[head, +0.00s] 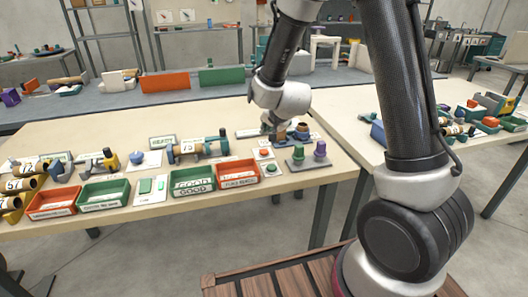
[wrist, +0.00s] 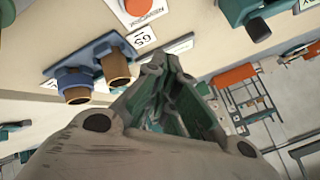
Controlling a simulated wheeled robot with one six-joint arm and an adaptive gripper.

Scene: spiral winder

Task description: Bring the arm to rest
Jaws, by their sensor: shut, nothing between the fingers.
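My arm (head: 405,90) rises at the right of the head view, bends over the top and comes down over the table. My gripper (head: 268,128) hangs low at the table's right part, beside a blue holder with brown cylinders (head: 299,134). In the wrist view my gripper (wrist: 163,62) has its fingers drawn together at the tips, with nothing between them. The blue holder (wrist: 88,62) shows left of the fingertips there, apart from them. In the head view the fingertips are small and partly hidden, so their clearance above the table is hard to tell.
The table (head: 130,220) carries green trays (head: 103,195), red trays (head: 238,174), a winder-like device (head: 198,148) and a plate with purple and green knobs (head: 309,156). An orange button (wrist: 137,6) lies near the gripper. A second table (head: 345,108) stands to the right. Air above the tables looks open.

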